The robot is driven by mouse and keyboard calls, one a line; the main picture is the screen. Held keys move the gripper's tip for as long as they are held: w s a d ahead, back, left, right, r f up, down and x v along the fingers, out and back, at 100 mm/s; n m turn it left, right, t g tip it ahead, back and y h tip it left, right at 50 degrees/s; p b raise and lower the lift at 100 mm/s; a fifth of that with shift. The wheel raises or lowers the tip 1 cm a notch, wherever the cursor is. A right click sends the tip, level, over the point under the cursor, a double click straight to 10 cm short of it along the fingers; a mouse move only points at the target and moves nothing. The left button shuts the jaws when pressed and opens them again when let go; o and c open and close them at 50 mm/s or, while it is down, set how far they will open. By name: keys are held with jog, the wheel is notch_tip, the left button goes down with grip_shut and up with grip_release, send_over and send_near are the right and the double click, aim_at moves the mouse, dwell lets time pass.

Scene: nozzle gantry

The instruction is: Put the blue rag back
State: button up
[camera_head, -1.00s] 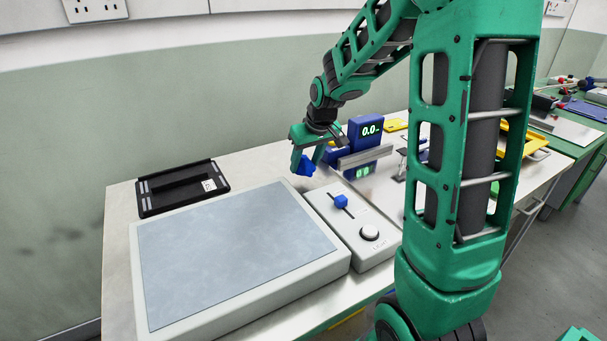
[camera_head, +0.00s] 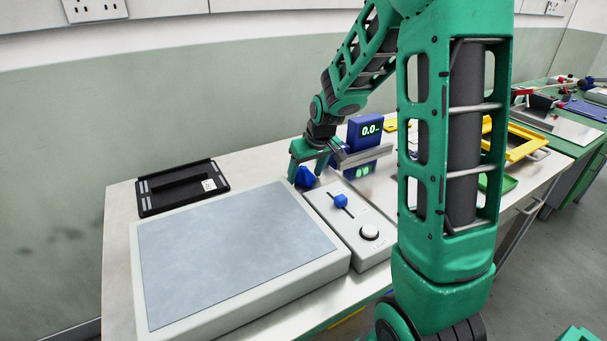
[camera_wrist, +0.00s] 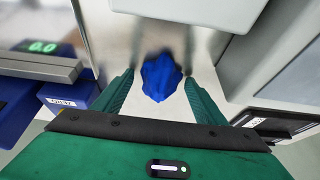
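The blue rag (camera_head: 304,178), a crumpled, peaked lump, rests on the bench top behind the grey control box, near the far right corner of the large grey plate. My gripper (camera_head: 307,167) is lowered over it from above. In the wrist view the rag (camera_wrist: 160,80) lies between the two green fingers of my gripper (camera_wrist: 160,92). A strip of bench shows on each side of the rag, so the fingers are spread and appear not to press on it. The rag's underside is hidden.
The grey-topped plate (camera_head: 232,250) fills the bench front. A black tray (camera_head: 182,188) lies at the back left. A blue display unit (camera_head: 364,133) stands close right of my gripper.

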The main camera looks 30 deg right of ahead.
jog(key=v, duration=1.2)
jog(key=s+m, duration=0.1)
jog(key=s, duration=0.4)
jog(key=s+d+m+g, duration=0.1)
jog(key=s, duration=0.3)
jog(key=s+d+m+g, duration=0.1)
jog(key=s, duration=0.4)
jog(key=shift+s+d+f, duration=0.25)
jog(key=shift+s+f, duration=0.05)
jog(key=shift+s, duration=0.05)
jog(key=s+a+f+m+g, duration=0.1)
jog(key=s+f+m+g, duration=0.1)
jog(key=s, duration=1.4)
jog(key=shift+s+f+m+g, duration=0.25)
jog(key=shift+f+m+g, duration=0.15)
jog(key=shift+m, duration=0.3)
jog(key=shift+w+f, duration=0.25)
jog(key=shift+w, duration=0.4)
